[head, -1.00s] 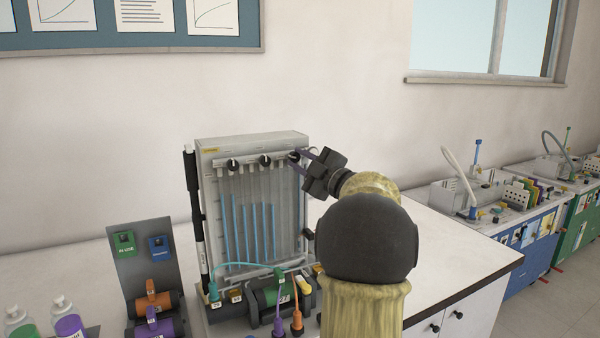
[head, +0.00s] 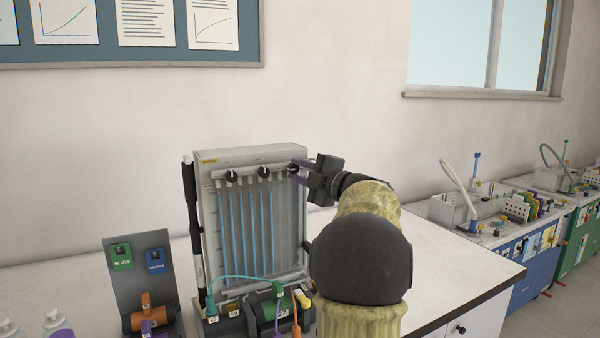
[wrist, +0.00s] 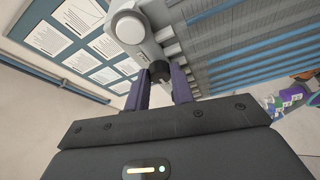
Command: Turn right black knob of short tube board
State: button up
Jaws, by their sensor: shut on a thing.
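The short tube board (head: 250,155) is a grey upright panel with several vertical tubes holding blue columns. The blue columns (head: 246,235) reach near the top at about the same height. Three black knobs sit along its top: a left knob (head: 231,176), a middle knob (head: 263,172) and the right knob (head: 292,169). My gripper (head: 296,172) is at the right knob, its purple fingers reaching in from the right. In the wrist view, the dark knob (wrist: 160,71) sits between the fingertips, which are shut on it. The fingers partly hide the knob.
A black rod (head: 191,215) stands at the board's left side. Cables, including a teal hose (head: 240,278), and coloured connectors crowd its foot. A grey stand (head: 140,285) is at the left. The white worktop (head: 460,272) is clear at the right.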

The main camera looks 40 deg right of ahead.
jog(key=o, duration=1)
jog(key=s+b, duration=0.1)
jog(key=s, duration=0.4)
jog(key=s+d+f+b, duration=0.1)
jog(key=s, duration=0.5)
jog(key=s+d+b, duration=0.1)
jog(key=s, duration=0.5)
jog(key=shift+d+f, duration=0.25)
jog(key=shift+f, duration=0.1)
